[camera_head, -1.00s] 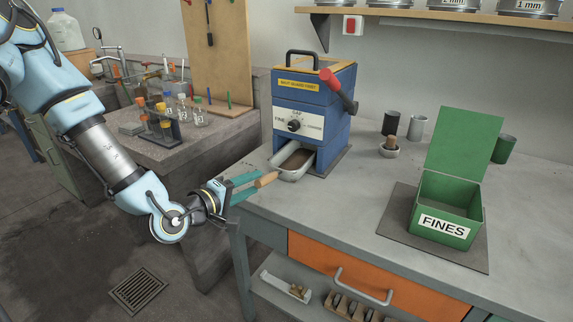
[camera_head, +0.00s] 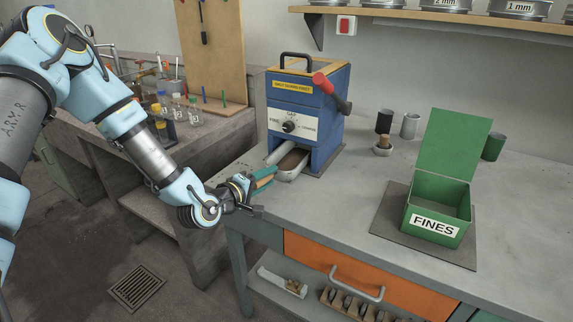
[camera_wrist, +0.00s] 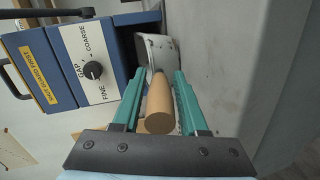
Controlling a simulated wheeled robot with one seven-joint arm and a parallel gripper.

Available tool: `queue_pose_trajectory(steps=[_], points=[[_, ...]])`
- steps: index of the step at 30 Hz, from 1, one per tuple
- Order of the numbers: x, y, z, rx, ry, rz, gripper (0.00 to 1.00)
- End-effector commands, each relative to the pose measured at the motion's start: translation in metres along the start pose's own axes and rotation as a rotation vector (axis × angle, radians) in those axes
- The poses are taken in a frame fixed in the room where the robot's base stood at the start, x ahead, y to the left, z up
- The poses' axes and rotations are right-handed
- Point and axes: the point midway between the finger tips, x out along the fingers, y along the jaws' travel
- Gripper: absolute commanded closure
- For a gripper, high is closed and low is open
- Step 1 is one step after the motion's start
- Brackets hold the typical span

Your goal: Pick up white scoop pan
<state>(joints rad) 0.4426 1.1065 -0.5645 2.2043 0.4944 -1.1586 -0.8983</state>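The white scoop pan (camera_head: 287,177) sits on the bench in the lower opening of the blue grinder, with dark brown material in it. Its wooden handle sticks out toward my gripper (camera_head: 265,178). In the wrist view the handle (camera_wrist: 159,104) lies between my two teal fingers (camera_wrist: 159,76), with a gap on each side. The gripper is open, its fingers pointing along the handle toward the white pan body (camera_wrist: 157,50). Part of the handle is hidden by the fingers in the head view.
The blue grinder (camera_head: 308,107) with its red-handled lever stands behind the pan. A green box marked FINES (camera_head: 433,225) sits open on a dark mat at right. The bench between is clear.

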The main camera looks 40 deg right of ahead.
Motion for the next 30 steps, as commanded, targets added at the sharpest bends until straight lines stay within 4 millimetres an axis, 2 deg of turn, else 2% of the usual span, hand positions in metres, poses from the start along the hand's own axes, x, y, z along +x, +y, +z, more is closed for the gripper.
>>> queue_pose_trajectory(steps=[1, 11, 30], points=[[-0.0001, 0.0, -0.0001, 0.0, 0.0, 0.0, 0.65], [-0.0004, 0.0, -0.0002, 0.0, 0.0, 0.0, 1.0], [-0.0005, -0.0003, -0.0003, 0.0, 0.0, -0.001, 1.0]])
